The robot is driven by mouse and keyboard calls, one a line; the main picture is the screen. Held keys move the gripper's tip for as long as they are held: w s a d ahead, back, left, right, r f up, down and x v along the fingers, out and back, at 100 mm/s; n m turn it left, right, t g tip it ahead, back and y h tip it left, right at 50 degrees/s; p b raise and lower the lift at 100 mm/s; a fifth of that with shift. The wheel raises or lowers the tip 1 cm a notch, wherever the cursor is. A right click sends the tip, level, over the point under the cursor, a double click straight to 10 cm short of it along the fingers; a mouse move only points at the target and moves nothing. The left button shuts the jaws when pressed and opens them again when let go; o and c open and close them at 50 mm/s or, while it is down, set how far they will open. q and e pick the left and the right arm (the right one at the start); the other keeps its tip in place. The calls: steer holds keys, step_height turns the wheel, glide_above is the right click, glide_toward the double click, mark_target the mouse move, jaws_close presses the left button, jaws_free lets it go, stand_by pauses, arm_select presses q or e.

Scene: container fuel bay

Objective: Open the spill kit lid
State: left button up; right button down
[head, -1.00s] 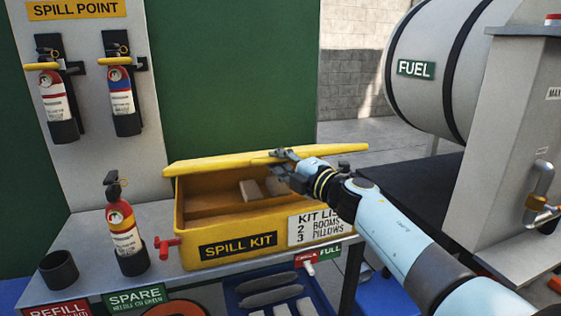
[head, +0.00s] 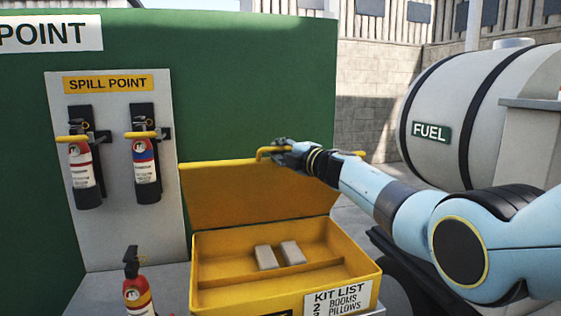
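The yellow spill kit (head: 285,289) stands on the bench at the bottom middle of the head view. Its lid (head: 235,196) is swung up, nearly upright at the back, showing its inner face. A yellow handle (head: 264,152) shows at the lid's top edge. My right gripper (head: 279,148) is at this handle, its fingers around or against it; the fingers are small and partly hidden, but they appear closed on it. Two pale blocks (head: 279,255) lie inside the box behind a divider. My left gripper is out of view.
A fire extinguisher (head: 138,289) stands on the bench left of the box. Two more extinguishers (head: 146,170) hang on the grey panel (head: 110,235). The green wall (head: 240,100) is behind the lid. The fuel tank (head: 470,110) is at right.

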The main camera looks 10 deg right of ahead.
steer(key=shift+w+r, duration=0.3)
steer(key=shift+r, duration=0.1)
steer(key=c, duration=2)
jaws_free()
steer(key=o, duration=0.7)
steer(key=shift+s+d, duration=0.1)
steer(key=shift+s, duration=0.2)
steer(key=shift+c, duration=0.2)
steer(key=shift+w, duration=0.1)
steer(key=shift+f, duration=0.1)
steer(key=shift+s+f, duration=0.1)
steer(key=shift+s, duration=0.1)
steer(key=shift+s+d, duration=0.25)
steer(key=shift+s, duration=0.3)
steer(key=v, duration=1)
steer(key=shift+s, duration=0.25)
